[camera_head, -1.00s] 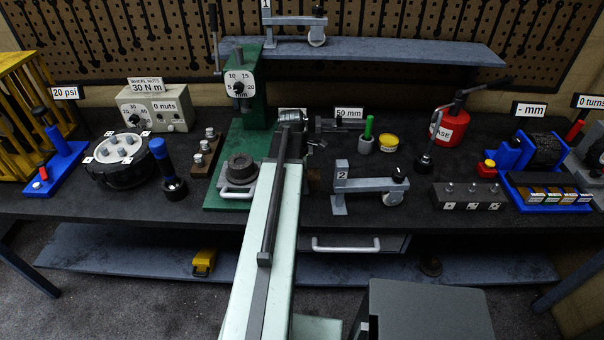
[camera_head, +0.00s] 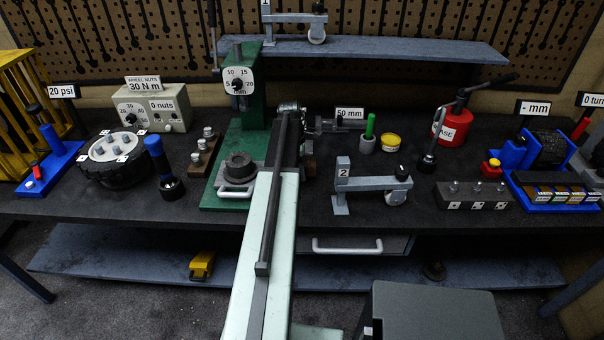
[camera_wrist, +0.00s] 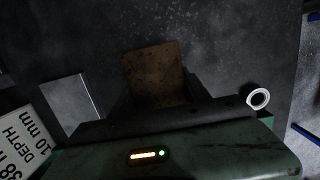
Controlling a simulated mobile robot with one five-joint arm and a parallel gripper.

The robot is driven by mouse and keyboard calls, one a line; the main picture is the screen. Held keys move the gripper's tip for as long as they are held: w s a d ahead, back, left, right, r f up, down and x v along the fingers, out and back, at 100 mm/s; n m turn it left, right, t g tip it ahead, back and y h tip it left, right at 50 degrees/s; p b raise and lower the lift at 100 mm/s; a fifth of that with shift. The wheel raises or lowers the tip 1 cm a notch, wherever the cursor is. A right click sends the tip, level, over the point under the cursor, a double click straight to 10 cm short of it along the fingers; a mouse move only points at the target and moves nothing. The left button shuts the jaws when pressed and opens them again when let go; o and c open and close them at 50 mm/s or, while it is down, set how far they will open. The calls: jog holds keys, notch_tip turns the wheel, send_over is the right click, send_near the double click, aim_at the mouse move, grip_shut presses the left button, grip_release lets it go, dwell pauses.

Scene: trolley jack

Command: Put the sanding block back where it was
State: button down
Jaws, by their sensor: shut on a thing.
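The sanding block looks like a rusty brown block (camera_wrist: 153,72) in the wrist view, with its lower end hidden behind the dark jaw parts of my gripper (camera_wrist: 165,95). My gripper is shut on it. In the head view my gripper (camera_head: 308,148) is over the middle of the bench, partly hidden by my own arm, and a small brown patch of the block (camera_head: 311,167) shows below it. I cannot tell from these views whether the block touches the bench top (camera_head: 325,212).
The green press (camera_head: 252,105) stands just left of my gripper. A blue tray (camera_head: 523,198) is farther right. Some bench is bare near the front.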

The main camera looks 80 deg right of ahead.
jog(key=shift+f+b, duration=0.45)
jog(key=shift+b, duration=0.1)
jog(key=shift+f, duration=0.1)
jog(key=shift+a, duration=0.1)
jog(key=c, duration=0.6)
grip_release()
jog(key=shift+o, duration=0.4)
jog(key=r+p, duration=0.4)
jog(key=w+r+p, duration=0.1)
jog(key=r+p, duration=0.8)
jog(key=shift+w+r, duration=0.25)
jog(key=shift+w, duration=0.15)
jog(key=shift+f, duration=0.15)
